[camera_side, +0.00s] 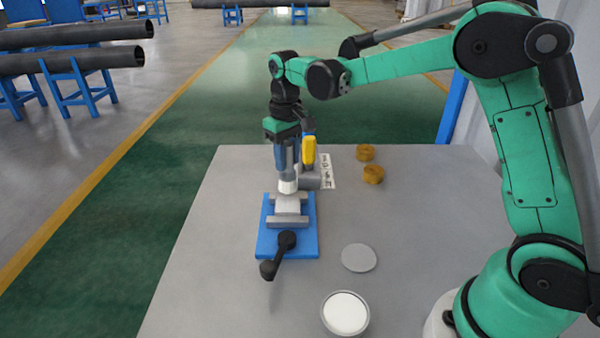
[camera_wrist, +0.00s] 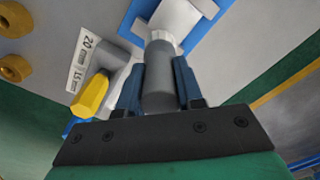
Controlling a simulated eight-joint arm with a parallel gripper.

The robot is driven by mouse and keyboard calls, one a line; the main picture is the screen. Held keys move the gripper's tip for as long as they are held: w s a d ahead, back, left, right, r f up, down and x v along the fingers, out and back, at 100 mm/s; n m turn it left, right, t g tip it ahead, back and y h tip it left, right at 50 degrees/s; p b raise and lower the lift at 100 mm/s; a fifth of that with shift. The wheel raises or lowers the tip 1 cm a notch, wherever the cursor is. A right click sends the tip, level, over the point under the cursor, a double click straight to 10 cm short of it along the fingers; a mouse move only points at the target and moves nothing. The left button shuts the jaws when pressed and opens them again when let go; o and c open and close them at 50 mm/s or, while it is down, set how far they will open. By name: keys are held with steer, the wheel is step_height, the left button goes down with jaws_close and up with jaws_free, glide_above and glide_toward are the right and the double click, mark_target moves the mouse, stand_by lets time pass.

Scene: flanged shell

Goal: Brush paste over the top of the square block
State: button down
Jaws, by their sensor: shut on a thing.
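My gripper (camera_side: 287,162) points down over the vise, with its blue fingers shut on a brush. The brush has a thick grey handle (camera_wrist: 158,85) and short white bristles (camera_side: 288,187); the bristles also show in the wrist view (camera_wrist: 162,40). The pale square block (camera_side: 291,205) sits between the grey jaws of a blue-based vise (camera_side: 268,240). The block also shows at the top of the wrist view (camera_wrist: 176,15). The bristles are at the block's far edge; I cannot tell whether they touch it. A round dish (camera_side: 345,313) of white paste stands at the front of the table.
A grey disc (camera_side: 359,257) lies behind the dish. The vise's black handle (camera_side: 277,257) sticks out toward the front. A yellow-ended tool (camera_side: 309,152), a grey part (camera_side: 312,181) and a printed label (camera_side: 327,171) are close behind the vise. Two brass-coloured rings (camera_side: 373,174) lie farther back.

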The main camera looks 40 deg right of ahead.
steer(key=shift+s+a+f, duration=0.1)
steer(key=shift+f, duration=0.45)
steer(key=shift+s+a, duration=1.9)
steer(key=shift+w+d+f, duration=0.1)
steer(key=shift+w+d, duration=1.85)
steer(key=shift+s+a, duration=2.25)
steer(key=shift+w+d, duration=0.4)
steer(key=shift+d, duration=0.05)
steer(key=shift+w+d, duration=1.85)
steer(key=shift+w, duration=0.05)
steer(key=shift+r, duration=4.1)
